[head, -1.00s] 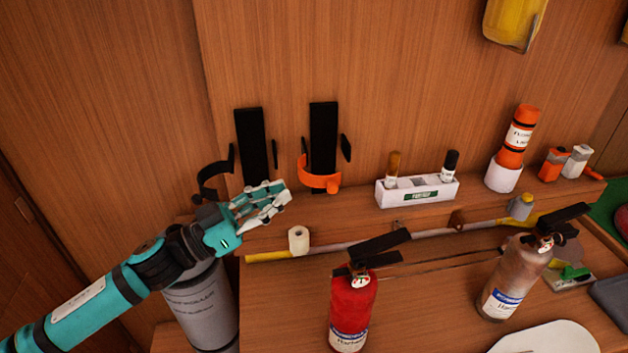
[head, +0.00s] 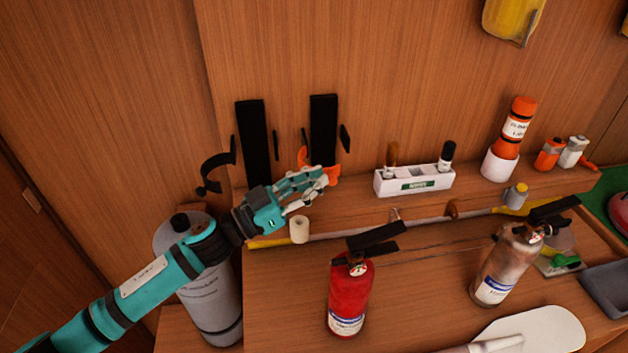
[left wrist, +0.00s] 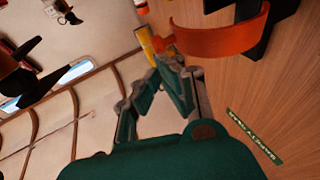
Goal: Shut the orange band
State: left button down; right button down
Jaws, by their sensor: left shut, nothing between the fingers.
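The orange band (head: 334,173) is a curved strip on the left side of a black wall bracket (head: 323,125), partly hidden behind my left gripper's fingers. In the left wrist view the orange band (left wrist: 225,42) curves out from the black bracket, its free end at the left. A small black piece (head: 345,138) stands at the bracket's right, apart from the band. My left gripper (head: 324,178) is shut and empty, in front of the band. In the left wrist view its fingertips (left wrist: 168,62) are close to the free end; I cannot tell whether they touch. My right gripper is out of view.
A second black bracket (head: 253,143) with an open black band (head: 213,168) is to the left. Red (head: 348,298) and silver (head: 503,265) extinguishers stand in front.

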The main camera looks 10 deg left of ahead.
pick_arm(q)
jog(key=shift+w+d+n+t+y+p, duration=0.2)
jog(key=shift+d+n+t+y+p, duration=0.1)
jog(key=shift+d+n+t+y, duration=0.25)
jog(key=w+d+n+t+y+b, duration=0.1)
jog(key=w+d+n+t+y, duration=0.3)
jog(key=y, duration=0.4)
jog(key=shift+w+d+n+t+b, duration=0.4)
jog(key=shift+w+d+n, duration=0.2)
jog(key=shift+d, duration=0.2)
